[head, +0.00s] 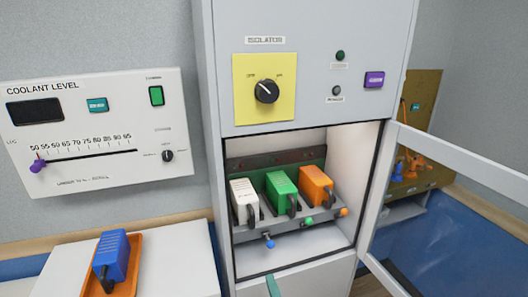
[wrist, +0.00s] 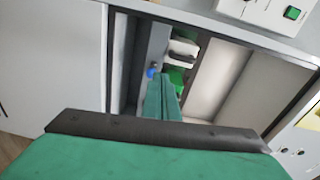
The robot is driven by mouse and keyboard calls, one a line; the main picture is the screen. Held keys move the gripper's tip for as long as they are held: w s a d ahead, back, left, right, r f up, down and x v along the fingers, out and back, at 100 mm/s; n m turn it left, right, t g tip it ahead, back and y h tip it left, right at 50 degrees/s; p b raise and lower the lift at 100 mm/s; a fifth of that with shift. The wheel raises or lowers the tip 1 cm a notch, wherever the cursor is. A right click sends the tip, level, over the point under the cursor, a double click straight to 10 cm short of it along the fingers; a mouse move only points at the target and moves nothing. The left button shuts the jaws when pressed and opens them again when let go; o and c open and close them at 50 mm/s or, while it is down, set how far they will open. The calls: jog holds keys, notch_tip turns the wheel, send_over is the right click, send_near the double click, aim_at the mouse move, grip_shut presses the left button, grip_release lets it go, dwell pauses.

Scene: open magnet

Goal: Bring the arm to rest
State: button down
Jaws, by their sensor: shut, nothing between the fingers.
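My gripper (wrist: 163,98) shows in the wrist view as teal fingers closed together, with nothing between them. They point toward the open cabinet (wrist: 228,80). A teal tip of my gripper (head: 272,287) shows at the bottom edge of the head view, in front of the cabinet's lower part; the rest of my arm is out of that view. Inside the cabinet, a white module (head: 245,202), a green module (head: 282,193) and an orange module (head: 316,187) stand in a row. The fingers look apart from the modules.
The glass cabinet door (head: 455,190) stands open to the right. A blue module (head: 110,257) sits on an orange tray (head: 124,287) on the white surface at lower left. The isolator knob (head: 266,91) is above the opening. A coolant panel (head: 100,125) hangs at left.

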jog(key=s+f+n+g+h, duration=0.1)
jog(key=s+f+n+h, duration=0.1)
jog(key=s+f, duration=0.55)
jog(key=s+f+n+h, duration=0.25)
jog(key=s+f, duration=0.25)
jog(key=s, duration=0.5)
jog(key=s+a+r+n, duration=0.2)
jog(key=s+n, duration=0.7)
jog(key=s, duration=1.1)
jog(key=shift+s+a+n+g, duration=0.2)
jog(key=shift+n+g, duration=0.1)
jog(key=shift+n, duration=0.05)
jog(key=shift+a, duration=0.1)
jog(key=shift+s, duration=0.1)
dwell(0.8)
